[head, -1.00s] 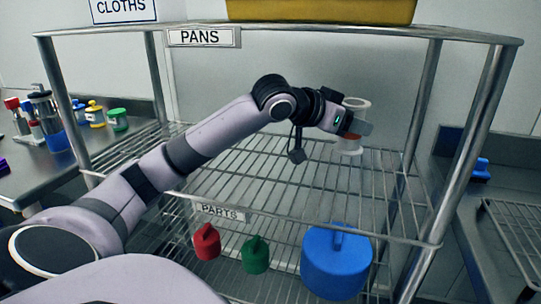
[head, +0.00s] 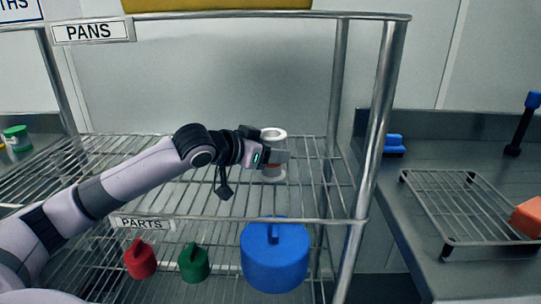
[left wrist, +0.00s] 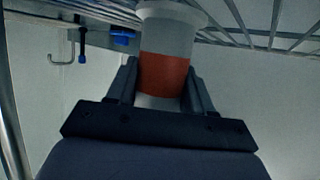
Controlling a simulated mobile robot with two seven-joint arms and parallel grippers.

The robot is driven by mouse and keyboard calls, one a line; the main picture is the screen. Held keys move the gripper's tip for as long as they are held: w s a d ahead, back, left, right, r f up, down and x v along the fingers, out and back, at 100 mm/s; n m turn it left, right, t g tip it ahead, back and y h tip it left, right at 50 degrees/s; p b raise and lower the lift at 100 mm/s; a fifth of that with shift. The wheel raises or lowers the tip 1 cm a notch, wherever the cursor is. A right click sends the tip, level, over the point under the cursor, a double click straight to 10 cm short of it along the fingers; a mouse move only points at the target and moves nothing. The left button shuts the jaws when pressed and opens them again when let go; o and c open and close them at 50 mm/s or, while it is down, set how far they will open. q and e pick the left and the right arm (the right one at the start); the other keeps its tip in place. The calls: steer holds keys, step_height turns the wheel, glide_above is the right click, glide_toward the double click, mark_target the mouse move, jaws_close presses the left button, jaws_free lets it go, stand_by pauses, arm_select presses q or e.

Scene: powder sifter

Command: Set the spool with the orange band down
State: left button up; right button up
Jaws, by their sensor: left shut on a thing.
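The spool is white with an orange band (head: 272,176). It stands upright in my left gripper (head: 277,157), above the middle wire shelf (head: 210,205) of the rack, towards its right side. In the left wrist view the spool's orange band (left wrist: 164,76) sits between the two dark fingers (left wrist: 162,88), which are shut on it. The spool's flange at the top of that view lies close to the shelf wires; I cannot tell whether it touches them. The fingers hide part of the band in the head view. My right gripper is not in view.
A rack post (head: 375,130) stands to the right of the spool. A blue lidded pot (head: 275,258), a green one (head: 194,263) and a red one (head: 140,259) are on the shelf below. The middle shelf around the spool looks clear. A wire cooling rack (head: 470,215) is on the right counter.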

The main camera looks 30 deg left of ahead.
arm_select(q)
steer(key=shift+f, duration=0.1)
steer(key=shift+f, duration=0.1)
steer(key=o, duration=1.2)
steer(key=shift+f, duration=0.1)
